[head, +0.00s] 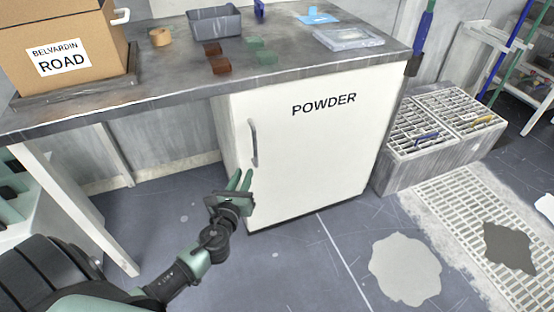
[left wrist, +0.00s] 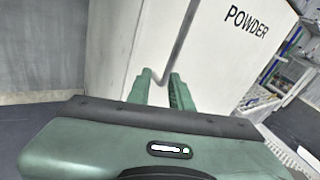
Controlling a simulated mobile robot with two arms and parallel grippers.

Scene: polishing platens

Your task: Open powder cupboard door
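The white powder cupboard door (head: 310,155), marked POWDER, is shut under the bench. Its grey vertical bar handle (head: 254,142) is near the door's left edge. My left gripper (head: 241,175) is in front of the door, with its green fingers pointing up towards the handle's lower end. In the left wrist view the fingers (left wrist: 160,78) are apart with a gap between them. The handle (left wrist: 182,52) runs down towards that gap; I cannot tell whether its lower end is between the fingertips or beyond them. My right gripper is not in view.
The grey bench top (head: 160,85) overhangs the cupboard and carries a cardboard box (head: 95,75), a grey bin (head: 215,22) and small blocks. Grated crates (head: 435,155) stand to the right. A pale patch (head: 405,268) lies on the floor; the floor before the door is otherwise clear.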

